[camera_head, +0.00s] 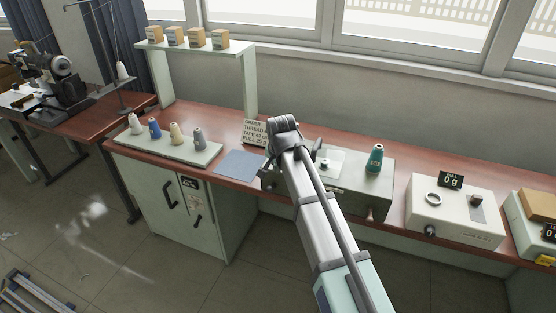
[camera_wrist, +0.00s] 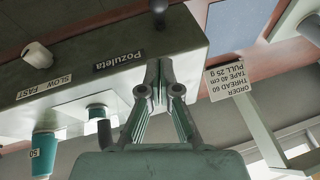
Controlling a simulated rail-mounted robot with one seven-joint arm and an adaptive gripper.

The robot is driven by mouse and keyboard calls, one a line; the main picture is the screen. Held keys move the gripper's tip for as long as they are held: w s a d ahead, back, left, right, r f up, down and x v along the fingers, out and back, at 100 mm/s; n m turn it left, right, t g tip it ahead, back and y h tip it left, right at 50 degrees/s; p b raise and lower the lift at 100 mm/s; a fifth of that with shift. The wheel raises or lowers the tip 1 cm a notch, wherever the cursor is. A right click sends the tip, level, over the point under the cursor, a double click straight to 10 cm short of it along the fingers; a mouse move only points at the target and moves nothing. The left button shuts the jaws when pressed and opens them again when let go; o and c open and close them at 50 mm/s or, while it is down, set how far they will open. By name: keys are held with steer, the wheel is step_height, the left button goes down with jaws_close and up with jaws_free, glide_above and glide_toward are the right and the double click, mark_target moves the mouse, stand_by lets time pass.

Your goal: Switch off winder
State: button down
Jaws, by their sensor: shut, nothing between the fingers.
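The winder (camera_head: 345,200) is a long grey-green box on the brown bench, partly hidden by my arm. In the wrist view, which is upside down, its front (camera_wrist: 110,75) carries a "Pozuleta" label and a "SLOW FAST" label beside a pale knob (camera_wrist: 37,56). A dark knob (camera_wrist: 158,5) sticks out at the top edge. I cannot read a switch position. A teal cone (camera_head: 375,158) stands on the winder's right end. My gripper (camera_wrist: 158,78) is shut and empty, close to the winder's end near "Pozuleta"; contact cannot be told. My arm mostly hides it in the head view.
Several cones stand on a tray (camera_head: 190,152) farther left. A white box with a display (camera_head: 455,215) stands right. A shelf (camera_head: 200,48) rises behind.

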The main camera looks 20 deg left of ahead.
mark_target(272, 185)
steer(key=f, duration=0.2)
steer(key=a+f+p, duration=0.1)
steer(key=f, duration=0.2)
steer(key=shift+w, duration=0.1)
steer(key=shift+s+a+f+p, duration=0.15)
steer(key=shift+a+f, duration=0.05)
steer(key=shift+f, duration=0.25)
steer(key=shift+s+a+f+p, duration=0.15)
steer(key=shift+f, duration=0.25)
